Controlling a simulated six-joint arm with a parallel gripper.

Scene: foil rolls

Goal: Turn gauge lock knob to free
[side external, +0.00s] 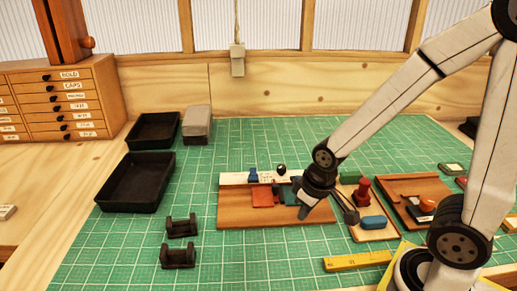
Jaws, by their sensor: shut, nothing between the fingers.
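A brown wooden board (240,212) lies on the green mat with a white strip (232,179) along its back edge. A blue block (253,173) sits on the strip. A small dark round knob (281,169) shows at the strip, right of the blue block; it may be the gauge lock knob, but its setting is too small to read. A red piece (263,196) and a teal piece (289,194) lie in front of the strip.
Right of the board are a light tray (377,236) with a red knobbed piece (363,190) and a blue block (373,222), and another wooden board (402,189). Black trays (133,207) and black cradles (179,256) stand left. The back mat is mostly clear.

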